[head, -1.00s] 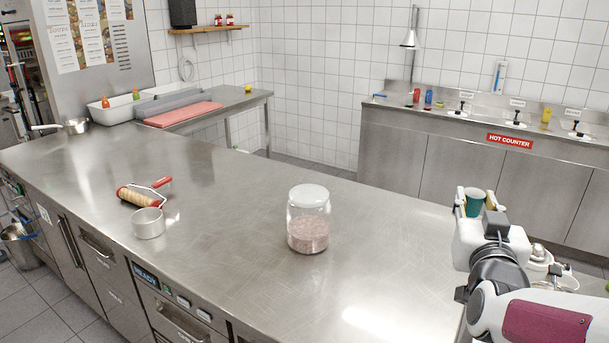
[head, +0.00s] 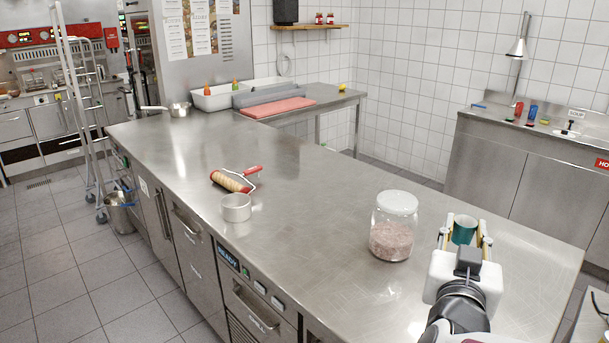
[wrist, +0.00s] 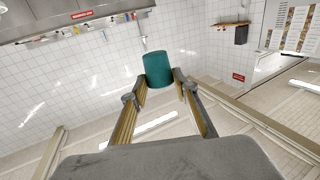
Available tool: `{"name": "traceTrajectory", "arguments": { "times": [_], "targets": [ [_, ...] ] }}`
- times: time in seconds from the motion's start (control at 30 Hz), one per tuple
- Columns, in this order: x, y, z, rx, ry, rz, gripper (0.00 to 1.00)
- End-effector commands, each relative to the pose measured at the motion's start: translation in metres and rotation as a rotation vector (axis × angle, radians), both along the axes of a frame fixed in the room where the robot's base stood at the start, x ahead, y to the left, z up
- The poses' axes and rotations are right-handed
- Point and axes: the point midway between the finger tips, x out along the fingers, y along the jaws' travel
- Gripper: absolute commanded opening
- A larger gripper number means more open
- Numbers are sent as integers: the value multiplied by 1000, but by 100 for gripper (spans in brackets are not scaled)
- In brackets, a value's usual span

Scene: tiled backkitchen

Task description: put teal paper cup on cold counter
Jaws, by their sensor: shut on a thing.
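The teal paper cup (head: 464,230) is held at the end of my gripper (head: 465,238), near the right end of the long steel counter. In the wrist view the cup (wrist: 158,68) sits between the two fingertips (wrist: 159,88), which are shut on it. In the head view its lower part is partly hidden by the gripper. The cup appears to be raised above the worktop. The long steel counter (head: 310,215) has drawers below; no sign reading cold counter is legible on it.
A glass jar with a white lid (head: 394,228) stands just left of my gripper. Another steel counter (head: 500,165) with a red sign stands behind at right. The counter's middle is clear.

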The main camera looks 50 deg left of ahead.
Motion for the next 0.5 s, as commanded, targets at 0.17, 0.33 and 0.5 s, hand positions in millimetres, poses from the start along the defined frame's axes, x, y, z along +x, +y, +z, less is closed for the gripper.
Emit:
{"name": "traceTrajectory", "arguments": {
  "times": [0.17,0.33,0.5],
  "targets": [
    [0,1,-27,-4,4,0,7],
    [0,1,-55,-5,3,0,7],
    [0,1,-86,-5,4,0,7]
  ]
}}
